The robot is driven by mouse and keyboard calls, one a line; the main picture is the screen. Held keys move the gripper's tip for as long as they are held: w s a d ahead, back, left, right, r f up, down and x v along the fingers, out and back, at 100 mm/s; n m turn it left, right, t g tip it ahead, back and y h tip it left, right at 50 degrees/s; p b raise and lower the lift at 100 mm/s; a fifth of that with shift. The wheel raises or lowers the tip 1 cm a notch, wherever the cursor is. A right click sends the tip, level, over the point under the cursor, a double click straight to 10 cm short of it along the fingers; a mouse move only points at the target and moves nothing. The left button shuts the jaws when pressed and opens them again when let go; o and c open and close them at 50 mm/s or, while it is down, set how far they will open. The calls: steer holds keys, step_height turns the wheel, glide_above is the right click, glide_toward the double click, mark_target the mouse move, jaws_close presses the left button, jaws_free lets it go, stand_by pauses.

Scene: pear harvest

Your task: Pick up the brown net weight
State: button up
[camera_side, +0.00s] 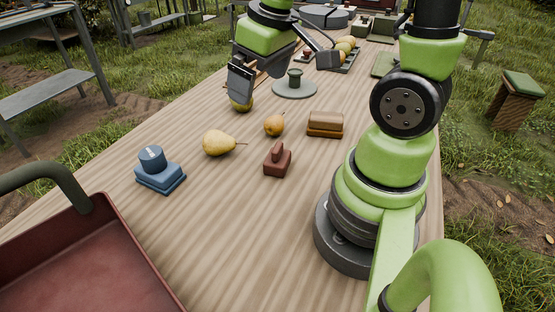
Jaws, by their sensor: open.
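The brown net weight is most likely the small reddish-brown block with an upright knob (277,161), on the wooden table near the middle of the view. A lighter brown, rounded-top block (325,124) lies behind it to the right, and from its shape I cannot be sure which one bears that name. My gripper (240,92) is open, pointing down farther back on the table, well behind and left of both blocks. Its fingers are just above a yellow-green pear (242,105), partly hiding it. I cannot tell whether they touch it.
A yellow pear (219,143), a smaller orange-brown pear (274,125) and a blue block with a cylinder (159,174) stand nearby. A red crate (135,255) is at front left. A grey round plate (294,87) with a green cylinder (295,77) is behind.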

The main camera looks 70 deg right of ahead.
mark_target(277, 147)
steer(key=d+f+g, duration=0.1)
steer(key=f, duration=0.2)
steer(key=d+f+n+g, duration=0.1)
steer(key=d+f, duration=0.1)
steer(key=f, duration=0.2)
steer(key=d+f+n, duration=0.1)
steer(key=f, duration=0.3)
steer(key=shift+s+d+g, duration=0.3)
steer(key=shift+d+g, duration=0.1)
step_height(277, 147, down, 4)
steer(key=shift+s+r+n, duration=0.1)
steer(key=shift+n, duration=0.2)
steer(key=shift+d+f, duration=0.2)
steer(key=shift+f, duration=3)
steer(key=c, duration=1.2)
steer(key=shift+r, duration=0.15)
